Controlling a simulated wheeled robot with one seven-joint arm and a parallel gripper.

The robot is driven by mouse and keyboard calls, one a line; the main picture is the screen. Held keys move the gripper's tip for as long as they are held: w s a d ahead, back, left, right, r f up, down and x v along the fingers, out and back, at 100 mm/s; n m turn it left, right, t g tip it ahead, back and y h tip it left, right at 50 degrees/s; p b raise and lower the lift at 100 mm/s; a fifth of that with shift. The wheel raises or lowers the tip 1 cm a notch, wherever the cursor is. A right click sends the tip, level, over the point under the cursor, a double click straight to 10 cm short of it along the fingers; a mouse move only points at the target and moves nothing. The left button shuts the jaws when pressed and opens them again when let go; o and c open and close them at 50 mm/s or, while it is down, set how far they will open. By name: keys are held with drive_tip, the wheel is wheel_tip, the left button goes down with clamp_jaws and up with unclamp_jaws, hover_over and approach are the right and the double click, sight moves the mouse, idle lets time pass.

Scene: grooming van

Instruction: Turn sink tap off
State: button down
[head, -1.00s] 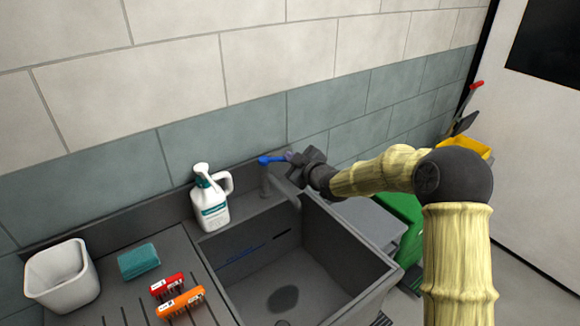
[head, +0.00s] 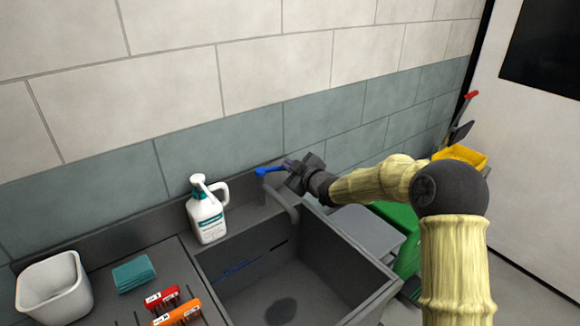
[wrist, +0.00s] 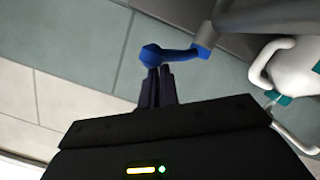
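The grey sink tap (head: 284,203) stands at the back rim of the dark sink basin (head: 345,262). Its blue lever handle (head: 268,171) points left in the head view. My gripper (head: 287,164) is at the right end of this handle. In the wrist view the handle (wrist: 178,54) runs across just beyond my fingertips (wrist: 159,70). The two dark fingers are close together, and their tips seem to touch or nearly touch the handle's knob end. The handle does not appear to be between them. No water stream is visible at the spout.
A white pump bottle (head: 207,214) stands left of the tap and also shows in the wrist view (wrist: 294,72). A white bin (head: 55,290), teal sponge (head: 134,274) and red and orange combs (head: 177,312) are at left. The tiled wall (head: 330,145) is close behind.

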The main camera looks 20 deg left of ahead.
drive_tip(key=s+d+r, duration=0.4)
drive_tip(key=d+r, duration=0.1)
drive_tip(key=d, duration=0.4)
drive_tip(key=shift+s+d, duration=0.2)
drive_tip(key=shift+d, duration=0.05)
drive_tip(key=shift+r, duration=0.1)
